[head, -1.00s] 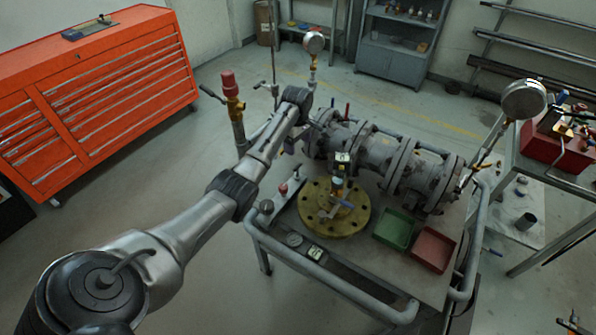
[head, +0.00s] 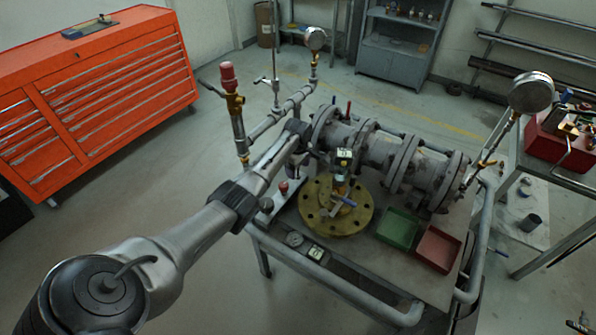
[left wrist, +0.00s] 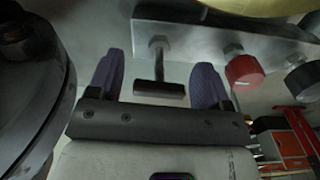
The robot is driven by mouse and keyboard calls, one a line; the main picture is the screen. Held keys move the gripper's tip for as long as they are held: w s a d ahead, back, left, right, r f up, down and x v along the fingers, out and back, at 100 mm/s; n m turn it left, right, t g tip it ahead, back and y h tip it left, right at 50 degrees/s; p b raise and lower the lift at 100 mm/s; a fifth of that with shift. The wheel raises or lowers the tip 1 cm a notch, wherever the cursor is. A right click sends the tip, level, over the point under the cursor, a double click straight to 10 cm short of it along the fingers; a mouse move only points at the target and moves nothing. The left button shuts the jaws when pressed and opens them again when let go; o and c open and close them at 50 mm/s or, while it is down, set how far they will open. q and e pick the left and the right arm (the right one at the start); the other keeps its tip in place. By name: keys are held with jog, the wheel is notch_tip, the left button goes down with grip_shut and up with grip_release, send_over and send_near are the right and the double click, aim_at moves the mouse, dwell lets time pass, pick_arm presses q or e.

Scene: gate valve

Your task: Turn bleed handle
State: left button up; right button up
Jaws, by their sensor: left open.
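The bleed handle (left wrist: 159,90) is a small dark T-bar on a stem, projecting from a metal manifold bar (left wrist: 205,38) in the left wrist view. My left gripper (left wrist: 160,62) is open, with one purple finger on each side of the T-bar. I see a gap between the T-bar and each finger, and nothing is held. In the head view my left arm reaches to the cart's left end, and the gripper (head: 297,167) is small and partly hidden there. The T-bar is not clear in that view. My right gripper is not recognisable in view.
A red knob (left wrist: 244,71) and a dark knob (left wrist: 302,82) sit beside the handle. A large flanged pipe valve (head: 375,150) stands close by. A brass flange (head: 335,205), green tray (head: 398,228) and red tray (head: 437,248) lie on the cart.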

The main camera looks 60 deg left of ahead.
pick_arm(q)
jog(key=shift+f, duration=0.45)
jog(key=shift+c, duration=0.2)
jog(key=c, duration=0.9)
